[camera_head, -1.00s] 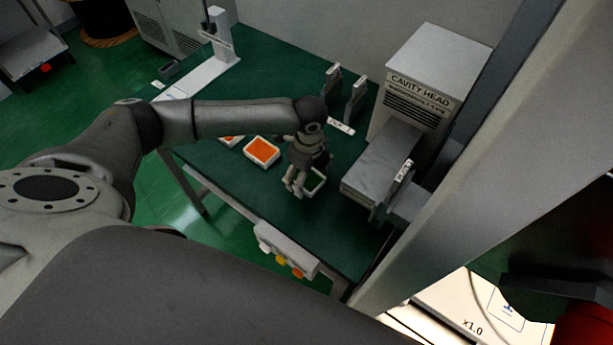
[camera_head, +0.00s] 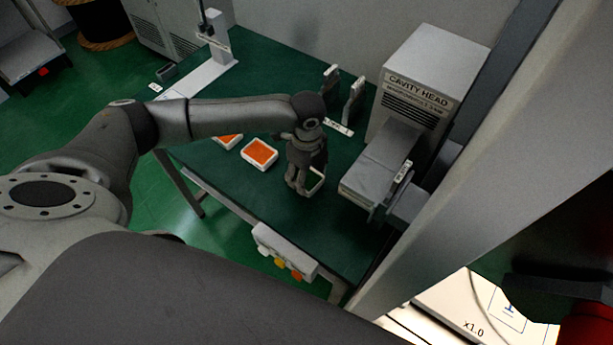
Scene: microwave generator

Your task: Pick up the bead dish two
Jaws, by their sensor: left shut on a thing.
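My left gripper (camera_head: 301,188) points down over the green table. It is shut on a small white-rimmed dish (camera_head: 317,186), whose right edge shows beside the fingers. The rest of that dish is hidden behind the gripper, and I cannot tell whether it is clear of the table. A white dish with orange contents (camera_head: 260,154) lies to the left of the gripper. Another orange dish (camera_head: 228,141) lies farther left, partly hidden by my left arm. My right gripper is not in view.
The grey cavity head box (camera_head: 424,85) and its low front block (camera_head: 383,164) stand just right of the gripper. Upright grey brackets (camera_head: 353,100) stand behind. A button box (camera_head: 285,250) hangs at the table's front edge. Bare green tabletop (camera_head: 335,230) lies in front of the gripper.

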